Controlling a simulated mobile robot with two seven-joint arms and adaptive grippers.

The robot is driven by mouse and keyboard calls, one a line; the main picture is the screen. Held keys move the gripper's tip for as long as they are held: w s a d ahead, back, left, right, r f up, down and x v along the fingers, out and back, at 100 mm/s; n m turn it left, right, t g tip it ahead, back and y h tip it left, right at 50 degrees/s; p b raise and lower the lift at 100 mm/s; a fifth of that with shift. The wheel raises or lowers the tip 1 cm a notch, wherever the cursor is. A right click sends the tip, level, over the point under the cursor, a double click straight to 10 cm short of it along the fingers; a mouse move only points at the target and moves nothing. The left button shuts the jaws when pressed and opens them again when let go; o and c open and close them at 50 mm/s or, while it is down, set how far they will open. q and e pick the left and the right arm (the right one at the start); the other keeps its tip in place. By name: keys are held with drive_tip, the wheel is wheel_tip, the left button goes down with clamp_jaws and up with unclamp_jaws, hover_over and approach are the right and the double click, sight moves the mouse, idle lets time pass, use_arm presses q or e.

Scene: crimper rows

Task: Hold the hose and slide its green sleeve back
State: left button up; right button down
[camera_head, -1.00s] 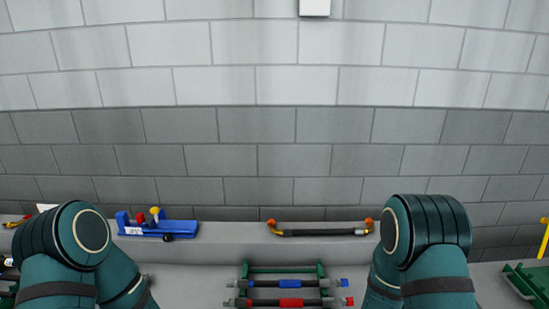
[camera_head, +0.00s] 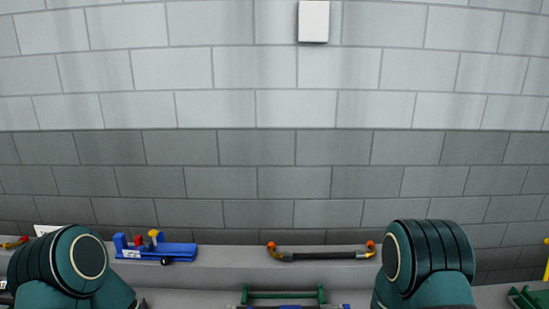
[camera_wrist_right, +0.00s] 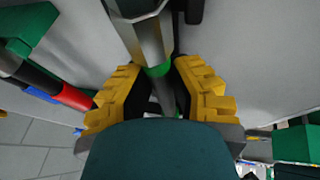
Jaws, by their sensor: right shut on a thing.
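In the right wrist view, a dark hose runs up and down between the yellow fingers of my right gripper (camera_wrist_right: 158,78). The green sleeve (camera_wrist_right: 158,71) is a short band around it, between the fingertips. A wide grey metallic cylinder (camera_wrist_right: 150,38) lies just beyond the band. My right gripper is shut on the hose. Whether its fingers bear on the green band or the hose beside it is hard to tell. My left gripper is not in view. The head view shows only the bent parts of my arms, not the grippers.
A green rack (camera_head: 283,295) shows at the lower edge of the head view. On the ledge behind lie a blue tool (camera_head: 155,249) and a black hose with orange ends (camera_head: 320,256). In the wrist view, a hose with a red sleeve (camera_wrist_right: 76,97) lies at left.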

drive_tip(key=shift+s+f+b, duration=0.25)
drive_tip(key=shift+f+b, duration=0.1)
drive_tip(key=shift+f, duration=0.2)
idle(0.9)
drive_tip(key=c, duration=0.7)
unclamp_jaws()
drive_tip(key=shift+c, duration=0.2)
drive_tip(key=shift+w, duration=0.15)
drive_tip(key=o, duration=0.7)
drive_tip(key=shift+r, duration=0.15)
drive_tip(key=shift+c, duration=0.2)
drive_tip(key=v, duration=1.2)
